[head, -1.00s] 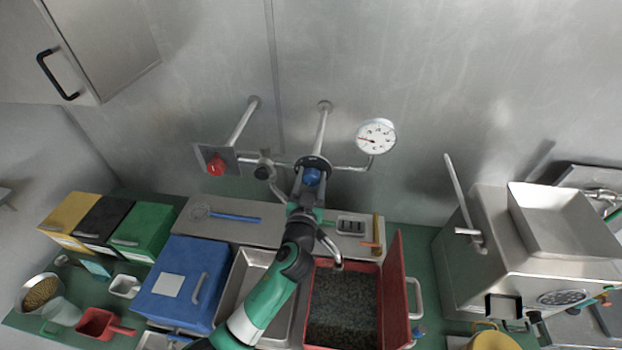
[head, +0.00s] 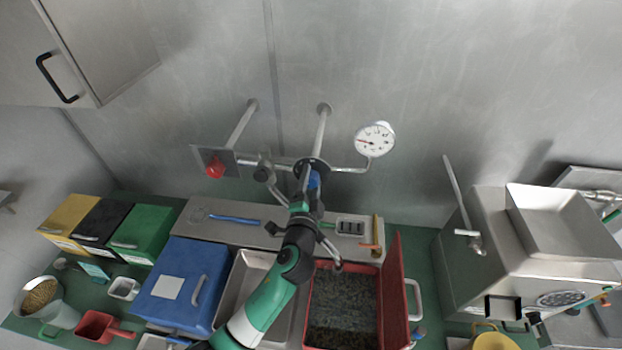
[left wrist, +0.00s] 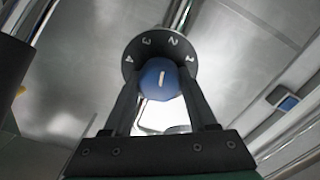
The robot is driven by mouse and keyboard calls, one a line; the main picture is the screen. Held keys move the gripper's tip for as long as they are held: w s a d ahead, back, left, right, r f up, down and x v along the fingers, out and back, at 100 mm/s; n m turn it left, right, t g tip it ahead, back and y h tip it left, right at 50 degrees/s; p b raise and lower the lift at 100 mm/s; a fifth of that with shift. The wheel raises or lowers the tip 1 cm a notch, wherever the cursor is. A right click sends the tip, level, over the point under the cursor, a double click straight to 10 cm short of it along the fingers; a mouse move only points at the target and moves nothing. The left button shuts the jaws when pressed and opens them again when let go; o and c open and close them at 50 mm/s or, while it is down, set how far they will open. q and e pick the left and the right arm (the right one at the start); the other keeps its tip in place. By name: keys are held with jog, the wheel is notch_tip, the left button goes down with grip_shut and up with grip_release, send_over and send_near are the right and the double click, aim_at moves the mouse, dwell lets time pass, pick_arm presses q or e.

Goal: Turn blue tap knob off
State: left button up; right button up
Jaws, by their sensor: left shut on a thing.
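The blue tap knob (head: 315,180) sits on the front of the pipe in the middle of the wall, mostly covered by my gripper in the head view. In the left wrist view the knob (left wrist: 157,84) is round with a white line on it. The line points nearly up, leaning slightly right. Behind it is a dark dial disc (left wrist: 147,46) with the white numbers 2, 3 and 4 showing. My left gripper (head: 311,184) is shut on the knob, with one finger on each side of it. My right gripper is not in view.
A red knob (head: 215,167) on a plate is left of the tap, and a round gauge (head: 375,139) is right. Below stand a blue bin (head: 182,285) and an open red container (head: 393,292) of dark grains. A metal machine (head: 475,262) stands at right.

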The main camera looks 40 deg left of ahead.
pick_arm(q)
jog(key=m+p, duration=0.1)
jog(key=m, duration=0.3)
jog(key=shift+r+m, duration=0.1)
jog(key=shift+m, duration=0.2)
jog(key=m+p, duration=0.2)
jog(key=m, duration=0.3)
jog(key=m+p, duration=0.2)
jog(key=m, duration=0.3)
jog(key=shift+m, duration=0.4)
jog(key=shift+f+m+p, duration=0.15)
jog(key=shift+m+p, duration=0.3)
jog(key=shift+m, duration=0.8)
jog(key=shift+f+m+p, duration=0.1)
jog(key=shift+m+p, duration=0.35)
jog(key=shift+m, duration=0.8)
jog(key=o, duration=1.4)
jog(key=shift+c, duration=0.2)
jog(key=shift+s, duration=0.1)
